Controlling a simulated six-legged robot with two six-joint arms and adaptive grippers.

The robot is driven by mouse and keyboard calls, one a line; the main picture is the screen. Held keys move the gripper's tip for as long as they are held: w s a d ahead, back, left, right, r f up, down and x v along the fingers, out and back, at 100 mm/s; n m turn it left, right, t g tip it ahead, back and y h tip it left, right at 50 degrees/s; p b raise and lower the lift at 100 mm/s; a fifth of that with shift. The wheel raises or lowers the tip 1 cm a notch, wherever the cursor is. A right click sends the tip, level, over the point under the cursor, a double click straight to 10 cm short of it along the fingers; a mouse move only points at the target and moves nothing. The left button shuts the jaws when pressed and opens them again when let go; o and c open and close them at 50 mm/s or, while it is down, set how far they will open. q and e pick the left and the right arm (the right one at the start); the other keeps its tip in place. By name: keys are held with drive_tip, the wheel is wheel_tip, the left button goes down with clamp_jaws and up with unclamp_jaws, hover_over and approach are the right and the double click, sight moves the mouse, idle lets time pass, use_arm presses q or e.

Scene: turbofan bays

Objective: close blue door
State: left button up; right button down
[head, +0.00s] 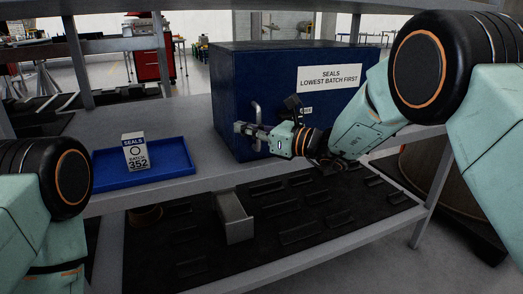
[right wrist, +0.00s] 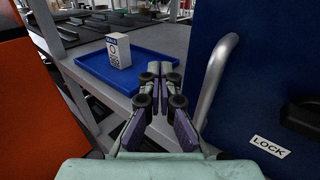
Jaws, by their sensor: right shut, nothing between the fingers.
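The blue door (head: 300,110) is the front of a blue cabinet on the shelf, with a white seals label and a grey bar handle (head: 257,112) near its left edge. Whether it sits flush with the cabinet, I cannot tell. My right gripper (head: 240,127) is shut and empty at the handle's left side in the head view. In the right wrist view its fingertips (right wrist: 160,72) are left of the handle (right wrist: 214,85), apart from it in the picture. The blue door (right wrist: 252,75) fills the right there, above a LOCK label. My left gripper is not in view.
A blue tray (head: 165,178) holding a white seals box (head: 136,152), marked batch 352, sits on the shelf left of the cabinet. A grey bin (head: 235,217) stands on the dark lower shelf. An orange panel (right wrist: 25,90) shows at the left in the wrist view.

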drive_tip(key=s+d+p, duration=0.2)
drive_tip(key=s+d, duration=0.2)
drive_tip(key=s, duration=0.6)
drive_tip(key=s+d+f+n+g+h, duration=0.25)
drive_tip(key=s+f+h, duration=0.2)
drive_tip(key=f, duration=0.45)
drive_tip(key=s+d+f+n+g+h, duration=0.25)
drive_tip(key=s+f+g, duration=0.2)
drive_tip(key=f, duration=0.55)
drive_tip(key=s+d+f+n+g+h, duration=0.2)
drive_tip(key=s+d+f+n+h, duration=0.9)
drive_tip(key=s+d, duration=0.5)
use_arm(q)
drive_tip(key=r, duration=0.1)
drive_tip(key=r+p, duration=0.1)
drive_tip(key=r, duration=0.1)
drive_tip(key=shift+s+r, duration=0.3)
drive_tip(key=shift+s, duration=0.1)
use_arm(e)
drive_tip(key=s+a+f+n+y, duration=0.1)
drive_tip(key=s+f+n, duration=0.1)
drive_tip(key=s, duration=0.3)
drive_tip(key=s+a+f+n+y, duration=0.1)
drive_tip(key=s+f+n, duration=0.1)
drive_tip(key=s, duration=0.4)
drive_tip(key=s+a+f+n+g+y, duration=0.1)
drive_tip(key=s+f+n, duration=0.1)
drive_tip(key=s+n, duration=0.2)
drive_tip(key=shift+s, duration=0.65)
